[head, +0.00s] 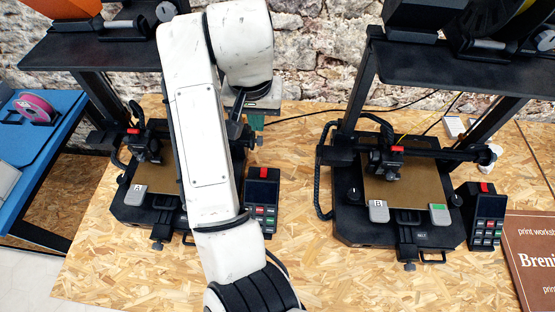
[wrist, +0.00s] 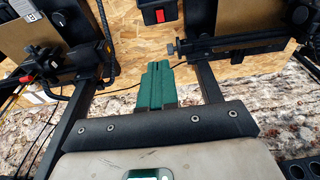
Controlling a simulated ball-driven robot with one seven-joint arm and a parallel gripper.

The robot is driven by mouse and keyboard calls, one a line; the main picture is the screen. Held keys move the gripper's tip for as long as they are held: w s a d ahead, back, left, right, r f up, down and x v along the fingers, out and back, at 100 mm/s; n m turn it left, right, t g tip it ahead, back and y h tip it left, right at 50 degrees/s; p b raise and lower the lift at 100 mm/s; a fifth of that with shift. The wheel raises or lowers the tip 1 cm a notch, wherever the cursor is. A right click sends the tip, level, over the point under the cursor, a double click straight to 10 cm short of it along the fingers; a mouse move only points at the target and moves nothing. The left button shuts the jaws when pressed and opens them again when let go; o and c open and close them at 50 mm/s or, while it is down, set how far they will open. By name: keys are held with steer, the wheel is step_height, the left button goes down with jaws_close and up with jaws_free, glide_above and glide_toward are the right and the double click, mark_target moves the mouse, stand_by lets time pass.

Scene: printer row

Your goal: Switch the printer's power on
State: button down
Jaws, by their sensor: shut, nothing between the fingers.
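Two printers stand on the bench in the head view: printer A (head: 150,208), partly hidden by my arm, and printer B (head: 360,232). Printer A's control box (head: 262,195), with keys and a red switch (head: 263,172) at its top, stands at its right. Another control box (head: 487,215) with a red switch (head: 485,187) stands right of printer B. My gripper (head: 256,123) is mostly hidden behind my arm. In the wrist view its green fingers (wrist: 157,72) are shut and empty, apart from a red switch (wrist: 158,15) on a black box. Its on or off position is unclear.
Dark printer frames rise on both sides of my gripper in the wrist view. A stone wall (head: 320,70) stands behind the bench (head: 295,150). A brown sign (head: 530,250) lies at the right. Bare bench lies between the printers.

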steer(key=shift+f, duration=0.1)
steer(key=b, duration=0.9)
glide_toward(265, 168)
steer(key=f, duration=0.1)
steer(key=f+p, duration=0.1)
steer(key=f, duration=0.1)
steer(key=w+f, duration=0.1)
steer(key=f, duration=0.1)
steer(key=shift+f+p, duration=0.15)
steer(key=shift+p, duration=0.25)
steer(key=shift+w+f, duration=0.1)
steer(key=shift+f, duration=0.6)
